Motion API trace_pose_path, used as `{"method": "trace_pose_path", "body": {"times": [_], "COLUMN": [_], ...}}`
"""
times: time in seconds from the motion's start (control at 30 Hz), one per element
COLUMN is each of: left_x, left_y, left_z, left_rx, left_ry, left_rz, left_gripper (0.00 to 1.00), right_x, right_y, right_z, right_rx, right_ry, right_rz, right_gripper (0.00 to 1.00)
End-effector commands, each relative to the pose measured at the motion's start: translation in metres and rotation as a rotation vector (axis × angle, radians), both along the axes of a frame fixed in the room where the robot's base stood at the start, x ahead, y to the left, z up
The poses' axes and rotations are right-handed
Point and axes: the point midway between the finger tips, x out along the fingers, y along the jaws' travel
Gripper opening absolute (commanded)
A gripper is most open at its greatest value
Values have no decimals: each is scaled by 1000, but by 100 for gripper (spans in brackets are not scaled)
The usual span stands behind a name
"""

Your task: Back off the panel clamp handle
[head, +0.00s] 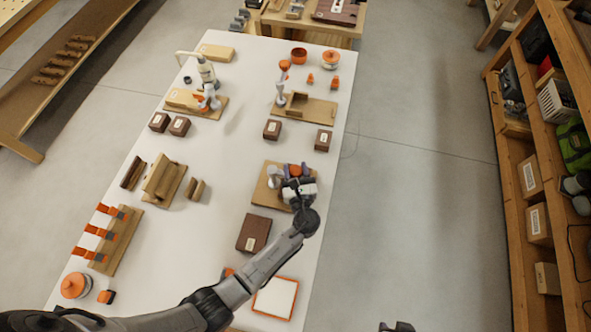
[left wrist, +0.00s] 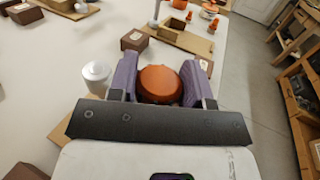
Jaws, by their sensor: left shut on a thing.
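The panel clamp's round orange handle (left wrist: 160,84) sits between the two purple fingers of my left gripper (left wrist: 162,80) in the left wrist view, with a finger against each side. In the head view my left gripper (head: 297,171) is over a wooden board (head: 262,197) at the right edge of the white table, and the orange handle shows between its fingers. A pale grey cylinder (left wrist: 96,74) stands left of the handle. The rest of the clamp is mostly hidden by my gripper and wrist. A dark part at the bottom edge of the head view may be my right gripper (head: 397,327), cut off.
Brown boxes (head: 253,233) (head: 323,140) stand on the table before and behind the board. An orange-rimmed white tray (head: 275,298) lies near the front. Orange toggle clamps (head: 98,231) line the left edge. Shelving (head: 515,180) stands right, across clear floor.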

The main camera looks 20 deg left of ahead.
Motion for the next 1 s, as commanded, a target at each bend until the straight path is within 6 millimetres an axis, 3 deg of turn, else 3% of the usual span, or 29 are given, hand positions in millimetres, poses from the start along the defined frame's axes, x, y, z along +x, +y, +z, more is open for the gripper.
{"method": "trace_pose_path", "body": {"times": [0.4,0.97,1.0], "left_x": [1,1,1], "left_y": [0,0,0], "left_z": [0,1,1], "left_rx": [0,-1,-1], "left_ry": [-1,-2,-2], "left_rz": [177,204,204], "left_gripper": [21,21,46], "right_x": [0,0,0], "right_y": [-1,2,2], "right_z": [-9,-10,-10], "right_rx": [-3,7,7], "right_ry": [1,1,1], "right_rz": [2,-4,-4], "right_gripper": [43,43,43]}}
